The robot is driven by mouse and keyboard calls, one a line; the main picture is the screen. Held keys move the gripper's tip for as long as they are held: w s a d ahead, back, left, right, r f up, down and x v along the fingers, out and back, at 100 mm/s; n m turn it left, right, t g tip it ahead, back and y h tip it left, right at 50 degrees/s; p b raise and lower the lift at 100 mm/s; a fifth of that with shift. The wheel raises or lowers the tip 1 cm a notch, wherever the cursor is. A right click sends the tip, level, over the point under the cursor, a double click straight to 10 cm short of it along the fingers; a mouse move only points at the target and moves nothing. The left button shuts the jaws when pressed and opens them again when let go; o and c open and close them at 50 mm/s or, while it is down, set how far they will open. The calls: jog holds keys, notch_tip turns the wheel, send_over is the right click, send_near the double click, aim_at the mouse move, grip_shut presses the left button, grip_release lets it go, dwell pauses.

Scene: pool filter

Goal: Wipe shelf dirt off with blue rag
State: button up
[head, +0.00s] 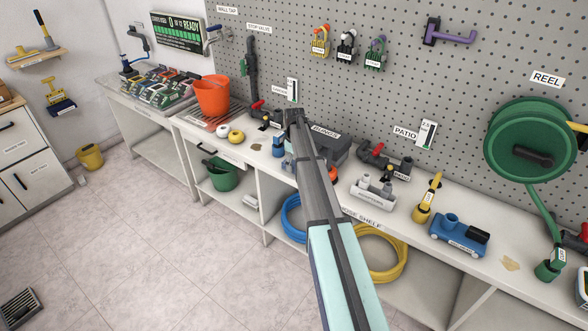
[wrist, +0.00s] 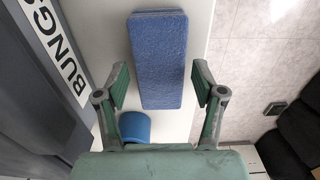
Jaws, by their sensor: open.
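The blue rag (wrist: 158,60) is a flat, thick rectangular pad on the pale shelf in the wrist view. My gripper (wrist: 160,84) is open, with one green finger on each side of the rag's near part. I cannot tell how high the fingers are above the shelf. In the head view my arm hides the fingers and most of the rag's place. The white shelf (head: 465,268) has a tan dirt patch (head: 257,147) left of my arm and another dirt patch (head: 511,264) at the right.
A dark grey BUNGS box (wrist: 50,75) stands left of the rag. A blue cylinder (wrist: 135,127) lies close to its near end, also showing in the head view (head: 278,147). An orange bucket (head: 211,96), adaptor holder (head: 373,192) and blue device (head: 459,235) stand along the shelf.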

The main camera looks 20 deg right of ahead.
jog(key=shift+c, duration=0.4)
jog(key=c, duration=1.1)
jog(key=shift+o, duration=0.2)
jog(key=shift+r, duration=0.15)
jog(key=shift+r+p, duration=1.65)
jog(key=shift+r, duration=1.75)
